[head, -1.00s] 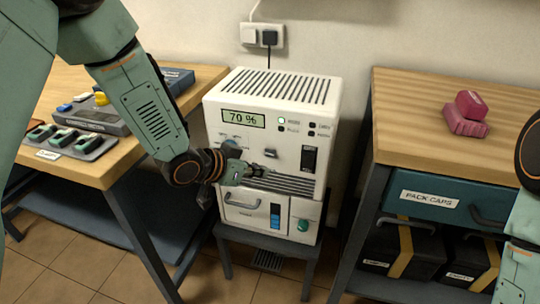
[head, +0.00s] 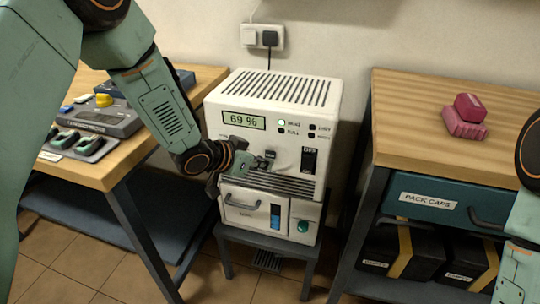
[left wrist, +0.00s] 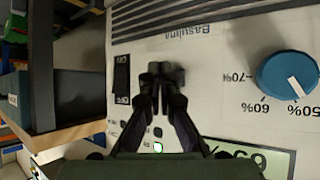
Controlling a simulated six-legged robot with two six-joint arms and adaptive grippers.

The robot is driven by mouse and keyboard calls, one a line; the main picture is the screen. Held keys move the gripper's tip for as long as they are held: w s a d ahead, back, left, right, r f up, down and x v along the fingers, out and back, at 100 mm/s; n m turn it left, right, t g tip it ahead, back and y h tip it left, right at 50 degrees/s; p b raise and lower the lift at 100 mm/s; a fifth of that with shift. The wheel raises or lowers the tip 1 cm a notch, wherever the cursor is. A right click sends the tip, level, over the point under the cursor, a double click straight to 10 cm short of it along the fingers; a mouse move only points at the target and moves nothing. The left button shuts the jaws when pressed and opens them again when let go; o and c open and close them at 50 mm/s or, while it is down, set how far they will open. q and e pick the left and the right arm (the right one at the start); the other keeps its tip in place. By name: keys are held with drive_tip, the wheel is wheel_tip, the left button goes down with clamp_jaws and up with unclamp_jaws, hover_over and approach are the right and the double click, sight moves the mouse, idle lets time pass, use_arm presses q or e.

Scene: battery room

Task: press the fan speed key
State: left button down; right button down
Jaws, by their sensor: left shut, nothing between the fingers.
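A white humidity unit (head: 225,150) with a vented top stands on a low dark stand. Its display (head: 243,121) reads 69 %. A small dark key (head: 270,154) sits on its front, just above the tip of my left gripper (head: 265,163); I cannot read its label. In the left wrist view my left gripper (left wrist: 160,72) is shut and empty, its tips together in front of the panel. They hide what lies behind them, and I cannot tell whether they touch it. A blue knob (left wrist: 288,76) is to their right. My right gripper is out of view.
A black rocker switch (head: 308,160) is right of the key; it also shows in the left wrist view (left wrist: 122,75). A lit lamp (head: 282,123) is above. A wooden bench (head: 100,165) stands left, another (head: 410,120) right with pink blocks (head: 465,117).

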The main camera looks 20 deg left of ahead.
use_arm(q)
drive_tip(key=shift+w, duration=0.1)
idle(0.8)
drive_tip(key=shift+w+p, duration=0.3)
drive_tip(key=shift+p, duration=0.1)
drive_tip(key=shift+w, duration=0.4)
idle(0.5)
drive_tip(key=shift+s, duration=0.1)
idle(0.4)
drive_tip(key=shift+s+p, duration=0.5)
drive_tip(key=shift+s, duration=0.2)
drive_tip(key=s+p, duration=0.1)
drive_tip(key=s, duration=0.4)
drive_tip(key=shift+a, duration=0.1)
